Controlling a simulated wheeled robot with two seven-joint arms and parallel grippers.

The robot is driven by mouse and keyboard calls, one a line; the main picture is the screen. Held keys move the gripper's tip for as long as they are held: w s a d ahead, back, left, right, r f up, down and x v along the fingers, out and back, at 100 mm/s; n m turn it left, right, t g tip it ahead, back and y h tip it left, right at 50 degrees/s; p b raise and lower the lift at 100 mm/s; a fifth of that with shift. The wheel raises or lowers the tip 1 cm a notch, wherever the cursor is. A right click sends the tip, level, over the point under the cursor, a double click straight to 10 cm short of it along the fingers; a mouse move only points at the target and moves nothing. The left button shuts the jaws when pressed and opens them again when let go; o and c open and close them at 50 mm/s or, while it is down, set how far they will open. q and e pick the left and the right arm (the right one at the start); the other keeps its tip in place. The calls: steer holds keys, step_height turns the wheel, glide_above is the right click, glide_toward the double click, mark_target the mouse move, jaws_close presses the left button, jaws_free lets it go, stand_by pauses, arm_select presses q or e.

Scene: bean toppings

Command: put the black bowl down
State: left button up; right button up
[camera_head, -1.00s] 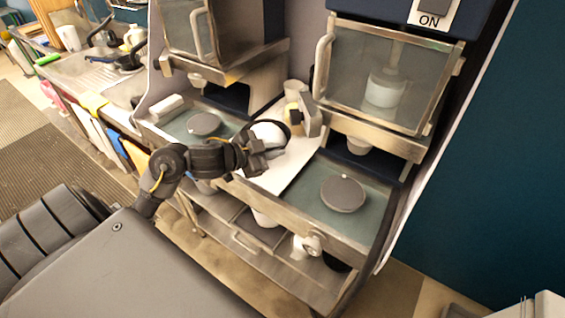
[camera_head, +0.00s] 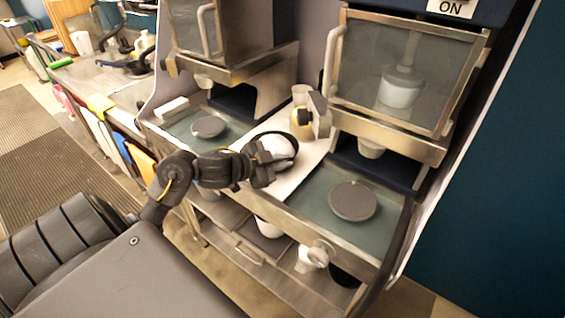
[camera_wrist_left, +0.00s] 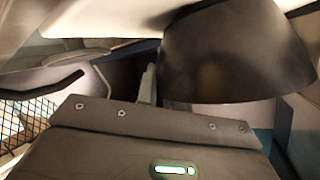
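The black bowl (camera_head: 293,139) is at the middle of the head view, above the white counter strip between two machines. Its dark rim curves around a white inside or contents. My left gripper (camera_head: 264,174) is at the bowl's near side and appears shut on its edge; the fingertips are partly hidden. In the left wrist view, the bowl's dark curved wall (camera_wrist_left: 235,55) fills the upper right, beside a narrow finger (camera_wrist_left: 148,85). Whether the bowl touches the counter cannot be told. My right gripper is out of view.
Round grey discs lie on the right (camera_head: 352,201) and left (camera_head: 208,127) machine trays. White cups stand on the shelf below. A sink is at the far left.

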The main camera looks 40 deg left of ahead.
arm_select(q)
steer(key=o, duration=0.4)
steer(key=shift+o, duration=0.2)
steer(key=shift+s+r, duration=0.1)
steer(key=shift+r, duration=0.05)
steer(key=v, duration=0.6)
steer(key=shift+s, duration=0.1)
steer(key=p+v, duration=0.3)
steer(key=v, duration=0.2)
steer(key=shift+s+a+r, duration=0.1)
steer(key=shift+s+a, duration=0.05)
steer(key=shift+s, duration=0.15)
